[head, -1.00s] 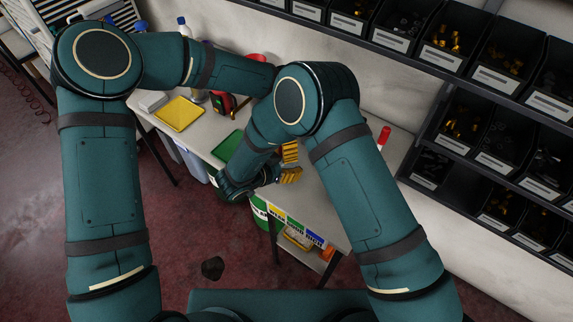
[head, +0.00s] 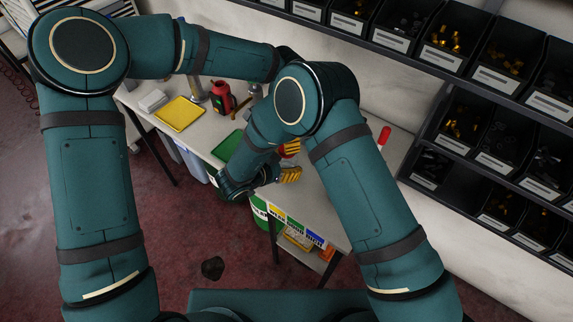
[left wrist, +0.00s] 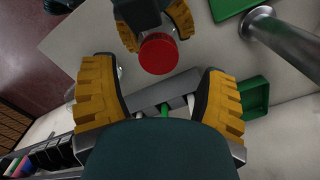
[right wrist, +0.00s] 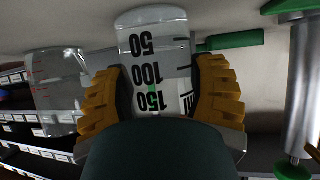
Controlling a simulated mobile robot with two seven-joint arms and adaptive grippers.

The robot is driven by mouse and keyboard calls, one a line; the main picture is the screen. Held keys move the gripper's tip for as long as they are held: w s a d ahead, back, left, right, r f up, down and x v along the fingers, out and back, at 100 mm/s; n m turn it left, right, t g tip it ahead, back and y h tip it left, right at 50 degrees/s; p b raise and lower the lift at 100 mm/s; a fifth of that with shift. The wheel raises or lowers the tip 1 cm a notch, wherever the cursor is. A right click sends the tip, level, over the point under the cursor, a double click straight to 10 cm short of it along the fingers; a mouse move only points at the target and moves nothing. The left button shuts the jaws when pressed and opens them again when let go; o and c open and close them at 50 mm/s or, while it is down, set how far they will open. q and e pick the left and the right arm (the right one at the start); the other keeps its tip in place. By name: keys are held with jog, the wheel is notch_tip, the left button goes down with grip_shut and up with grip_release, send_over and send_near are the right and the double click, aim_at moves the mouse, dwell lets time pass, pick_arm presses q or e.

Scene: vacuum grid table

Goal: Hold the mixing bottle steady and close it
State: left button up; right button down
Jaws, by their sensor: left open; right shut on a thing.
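The mixing bottle (right wrist: 155,60) is clear with black graduation marks and sits between the yellow fingers of my right gripper (right wrist: 158,75), which is shut on it. In the head view the right gripper (head: 291,162) is over the table, with the bottle mostly hidden by my arm. A round red cap (left wrist: 158,53) shows from above in the left wrist view, beside the right gripper's fingers; I cannot tell how it sits on the bottle. My left gripper (left wrist: 155,82) is open, its fingers spread on either side just below the cap. It is hidden in the head view.
A second clear graduated vessel (right wrist: 52,90) stands behind. A metal post (left wrist: 285,42) and a green box (left wrist: 253,98) are close on the right. A yellow tray (head: 180,112), a green tray (head: 228,145) and a red-capped item (head: 384,135) are on the table. Bin shelves line the wall.

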pick_arm(q)
jog(key=shift+o, duration=0.6)
jog(key=s+d+r+n+h, duration=0.2)
jog(key=d+r+n+h, duration=0.6)
jog(key=d, duration=0.6)
jog(key=w+d+r+n+t+h, duration=0.3)
jog(key=w+r+n+t, duration=0.4)
jog(key=r+n, duration=0.5)
jog(key=w+a+f+n+t+y, duration=0.1)
jog(key=w+a+f+n+y, duration=0.2)
jog(key=n, duration=0.4)
jog(key=a+f+n+y, duration=0.3)
jog(key=a+n, duration=0.2)
jog(key=n, duration=0.2)
jog(key=s+a+f+n+g+y, duration=0.1)
jog(key=s+a+f+n+g, duration=0.1)
jog(key=f+n, duration=0.1)
jog(key=s+a+f+n+g+y, duration=0.2)
jog(key=a+f+n, duration=0.1)
jog(key=s+a+f+n+g+y, duration=0.1)
jog(key=s+a+f+n+g, duration=0.2)
jog(key=f, duration=0.1)
jog(key=shift+a+f+y, duration=0.1)
jog(key=shift+a+y, duration=0.05)
jog(key=shift+y, duration=0.25)
jog(key=shift+s+a+f+n+g, duration=0.2)
jog(key=shift+s+n+g, duration=0.1)
jog(key=shift+s+g, duration=0.25)
jog(key=shift+f, duration=0.1)
